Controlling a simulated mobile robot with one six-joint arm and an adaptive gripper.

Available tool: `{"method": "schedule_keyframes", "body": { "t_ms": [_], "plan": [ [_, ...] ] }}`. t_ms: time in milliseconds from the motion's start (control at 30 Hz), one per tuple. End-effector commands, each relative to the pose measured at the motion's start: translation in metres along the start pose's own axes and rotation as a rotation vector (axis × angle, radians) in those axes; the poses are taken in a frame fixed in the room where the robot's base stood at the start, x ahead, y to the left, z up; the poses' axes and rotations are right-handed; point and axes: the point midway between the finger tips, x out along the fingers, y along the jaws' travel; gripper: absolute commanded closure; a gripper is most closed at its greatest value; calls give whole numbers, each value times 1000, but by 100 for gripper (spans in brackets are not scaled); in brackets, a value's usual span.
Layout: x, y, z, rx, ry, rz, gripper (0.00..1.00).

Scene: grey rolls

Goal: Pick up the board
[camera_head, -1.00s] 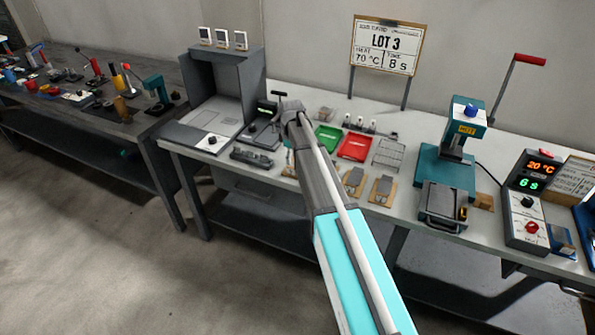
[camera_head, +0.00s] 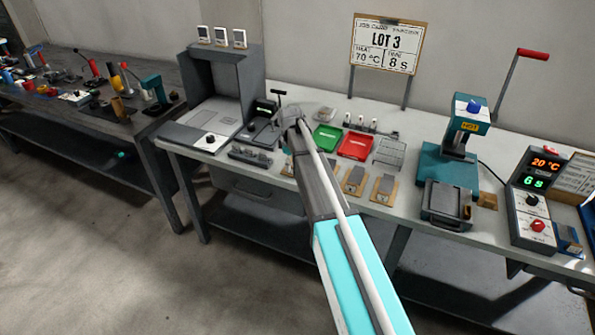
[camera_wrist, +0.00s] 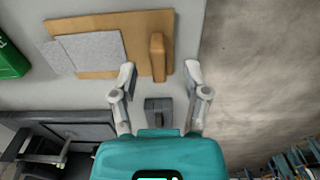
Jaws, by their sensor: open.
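In the wrist view, a tan board (camera_wrist: 110,22) lies on the bench near its front edge. A grey sheet (camera_wrist: 90,52) lies on it, and a raised wooden block (camera_wrist: 157,57) stands at its right end. My gripper (camera_wrist: 160,73) is open and empty. Its two fingertips are at either side of the block's near end, with gaps on both sides; I cannot tell how high they are above the board. In the head view my arm hides most of this spot. Two similar boards (camera_head: 354,180) (camera_head: 383,189) lie to the right of my arm.
A green tray (camera_head: 326,138), a red tray (camera_head: 355,146) and a wire rack (camera_head: 389,151) stand behind the boards. A grey fixture (camera_head: 250,155) is at the left. A teal press (camera_head: 448,165) and a controller box (camera_head: 530,210) stand at the right.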

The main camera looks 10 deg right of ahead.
Motion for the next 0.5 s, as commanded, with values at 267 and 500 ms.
{"method": "schedule_keyframes", "body": {
  "t_ms": [267,500],
  "plan": [
    [18,0,0,-1,0,0,40],
    [18,0,-1,-1,0,0,40]
  ]
}}
